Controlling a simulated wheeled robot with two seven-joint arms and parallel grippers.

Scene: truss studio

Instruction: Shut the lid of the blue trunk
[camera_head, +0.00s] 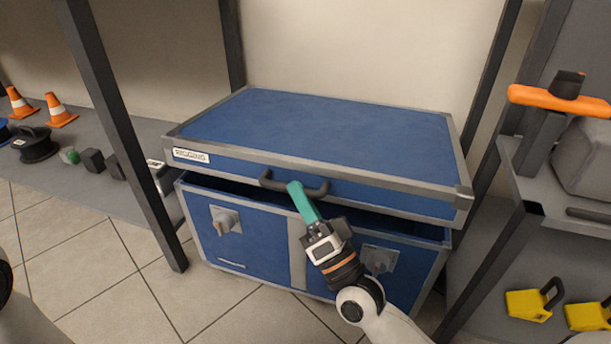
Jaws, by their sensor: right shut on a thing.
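The blue trunk (262,243) stands on the tiled floor between dark uprights, with grey metal edges and latches on its front. Its blue lid (335,132) is lowered most of the way, and a dark gap shows between lid and body along the front. A dark handle (318,190) sits on the lid's front edge. My right gripper (297,190), with teal fingers, is shut on this handle near its middle; the fingers cover part of it. My left gripper is not in view.
Dark uprights (118,130) stand close on both sides of the trunk. Orange cones (59,111) and dark items lie on a low grey shelf at left. At right are a grey shelf with an orange-handled thing (558,101) and yellow items (533,300) below. Tiled floor in front is clear.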

